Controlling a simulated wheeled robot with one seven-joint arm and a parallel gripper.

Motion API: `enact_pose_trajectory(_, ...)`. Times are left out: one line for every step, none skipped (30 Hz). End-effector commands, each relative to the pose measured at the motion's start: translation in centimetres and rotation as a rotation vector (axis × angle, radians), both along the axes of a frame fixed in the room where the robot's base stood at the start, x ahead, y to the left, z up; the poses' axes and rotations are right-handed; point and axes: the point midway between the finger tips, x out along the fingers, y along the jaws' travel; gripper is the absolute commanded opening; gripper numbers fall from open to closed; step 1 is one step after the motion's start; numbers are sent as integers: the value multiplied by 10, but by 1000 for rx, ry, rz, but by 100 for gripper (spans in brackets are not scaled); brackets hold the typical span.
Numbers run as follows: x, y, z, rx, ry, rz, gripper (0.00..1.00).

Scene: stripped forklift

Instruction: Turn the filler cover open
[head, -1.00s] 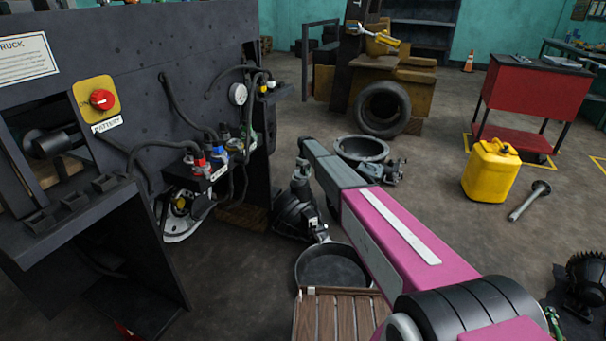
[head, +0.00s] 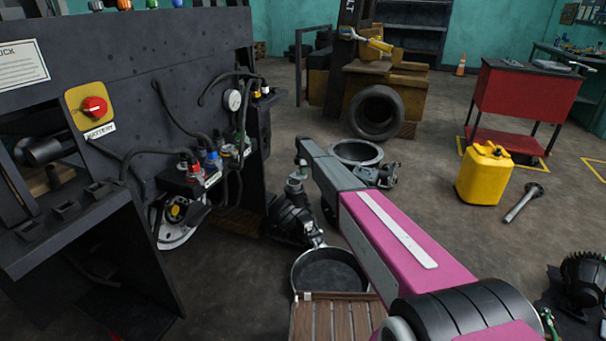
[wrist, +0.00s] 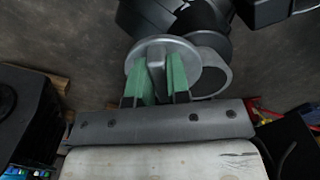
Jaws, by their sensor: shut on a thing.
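In the wrist view, my gripper (wrist: 161,90) has its two green-padded fingers closed on the raised grip bar of the round grey filler cover (wrist: 134,62). The cover sits off-centre over a grey ring-shaped neck (wrist: 222,80), which shows to its right. Part of the ring's opening is uncovered, and the cover hides its left side. In the head view, my pink and grey arm reaches toward the forklift's dark side. I cannot make out the fingers or the cover there.
The dark forklift panel (head: 130,68) with a red battery knob (head: 95,107), hoses and a gauge stands left. A black pan (head: 330,270) and slatted wood (head: 330,318) lie below my arm.

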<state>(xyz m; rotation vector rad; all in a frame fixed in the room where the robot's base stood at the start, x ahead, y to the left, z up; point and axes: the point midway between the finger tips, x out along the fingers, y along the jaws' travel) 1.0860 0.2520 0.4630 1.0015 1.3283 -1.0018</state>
Motion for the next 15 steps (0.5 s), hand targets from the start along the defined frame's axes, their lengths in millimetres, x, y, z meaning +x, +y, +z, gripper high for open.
enact_pose_trajectory(5,1,0,-1,0,44,0)
enact_pose_trajectory(7,2,0,-1,0,73,0)
enact_pose_trajectory(9,3,0,-1,0,111,0)
enact_pose_trajectory(11,4,0,-1,0,140,0)
enact_pose_trajectory(13,4,0,-1,0,168,0)
enact_pose_trajectory(15,6,0,-1,0,206,0)
enact_pose_trajectory(17,7,0,-1,0,234,0)
enact_pose_trajectory(18,8,0,-1,0,262,0)
enact_pose_trajectory(20,9,0,-1,0,298,0)
enact_pose_trajectory(22,10,0,-1,0,325,0)
enact_pose_trajectory(23,11,0,-1,0,351,0)
enact_pose_trajectory(25,13,0,-1,0,385,0)
enact_pose_trajectory(26,14,0,-1,-1,410,0)
enact_pose_trajectory(27,15,0,-1,-1,433,0)
enact_pose_trajectory(29,16,0,-1,-1,463,0)
